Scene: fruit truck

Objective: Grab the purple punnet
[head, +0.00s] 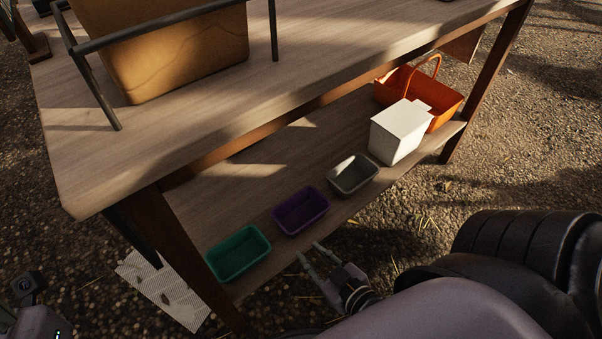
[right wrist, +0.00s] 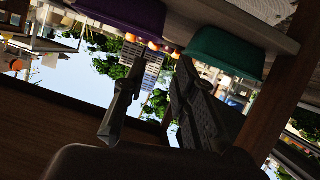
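The purple punnet (head: 300,211) sits on the lower wooden shelf, between a teal punnet (head: 238,254) and a grey punnet (head: 353,175). My right gripper (head: 311,252) is open and empty, just in front of the shelf edge and apart from the purple punnet. In the right wrist view the picture is upside down; the purple punnet (right wrist: 125,14) shows at the top, beyond the parted fingers (right wrist: 157,66), with the teal punnet (right wrist: 228,52) to its right. At the lower left of the head view, dark parts of my left arm show; its fingers cannot be made out.
A white box (head: 399,133) and an orange basket (head: 440,97) stand farther right on the lower shelf. The tabletop (head: 290,85) overhangs the shelf, with a dark table leg (head: 190,260) near the teal punnet. Gravel ground lies open in front.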

